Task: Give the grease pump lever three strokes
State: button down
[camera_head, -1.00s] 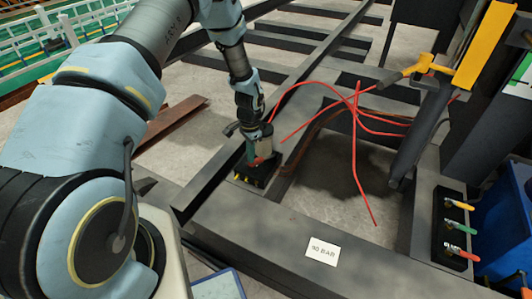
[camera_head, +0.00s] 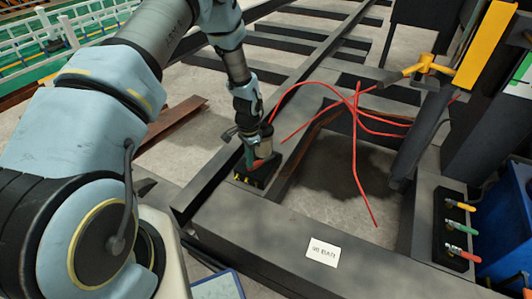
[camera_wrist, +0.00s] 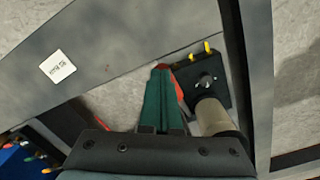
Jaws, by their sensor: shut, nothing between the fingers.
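The grease pump has a black base (camera_head: 258,174) with yellow fittings on the dark steel frame, and a beige cylinder (camera_head: 266,146). In the wrist view its black plate (camera_wrist: 207,72) and beige cylinder (camera_wrist: 214,118) lie just right of my fingers. My gripper (camera_wrist: 162,72) is shut, its green fingers together with nothing between them. Red shows at the fingertips and along their right side, probably the lever, largely hidden beneath them. In the head view my gripper (camera_head: 251,160) is low beside the cylinder, close to the red part. I cannot tell whether they touch.
Red hoses (camera_head: 357,120) spread over the frame opening behind the pump. A white label (camera_head: 322,251) lies on the front beam. A black block with coloured valve handles (camera_head: 459,230) stands at right. A yellow fitting (camera_head: 425,68) sits at upper right.

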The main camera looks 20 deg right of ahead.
jog(key=shift+s+a+f, duration=0.2)
jog(key=shift+a+f, duration=0.05)
jog(key=shift+f, duration=0.35)
jog(key=shift+s+a+f+b, duration=0.2)
jog(key=shift+a+f+b, duration=0.05)
jog(key=shift+f+b, duration=0.25)
jog(key=shift+s+a+f+b, duration=0.1)
jog(key=shift+a+f+b, duration=0.1)
jog(key=shift+f, duration=0.15)
jog(key=shift+s+a+f+b, duration=0.1)
jog(key=shift+f+b, duration=0.05)
jog(key=shift+f, duration=0.15)
jog(key=shift+s+a+f+b, duration=0.15)
jog(key=shift+f+b, duration=0.2)
jog(key=shift+f, duration=0.45)
